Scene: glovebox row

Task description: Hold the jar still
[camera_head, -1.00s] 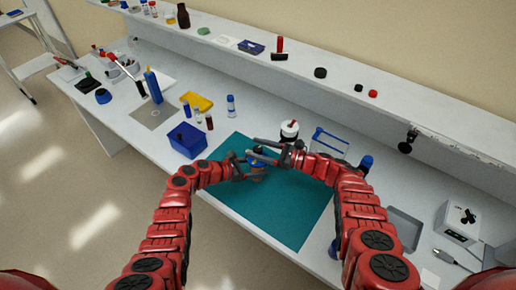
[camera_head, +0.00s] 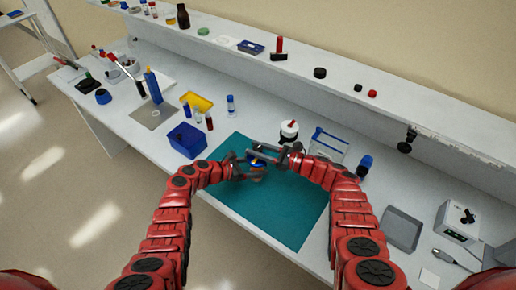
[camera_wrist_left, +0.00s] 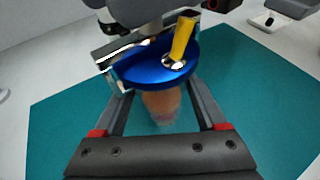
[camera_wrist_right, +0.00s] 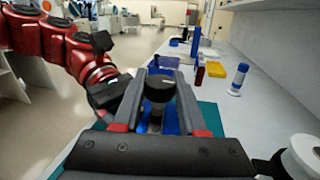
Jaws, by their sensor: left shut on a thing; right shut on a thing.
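The jar (camera_wrist_left: 165,105) has orange-brown contents and stands over the teal mat (camera_head: 285,215). It also shows small in the head view (camera_head: 257,174). My left gripper (camera_head: 246,165) is shut around its body, one finger on each side in the left wrist view (camera_wrist_left: 162,103). A wide blue lid (camera_wrist_left: 150,68) sits on top, with a yellow stub (camera_wrist_left: 183,38) and a shiny metal part on it. My right gripper (camera_head: 270,151) reaches in from the right and is shut on the lid, its fingers over it. The exact contacts and the jar's base are partly hidden.
A blue bin (camera_head: 187,139) stands left of the mat. A white-topped container (camera_head: 289,130) and a blue-handled rack (camera_head: 328,145) stand close behind and right of my right gripper. A grey tray (camera_head: 401,229) lies at right. The mat's front part is clear.

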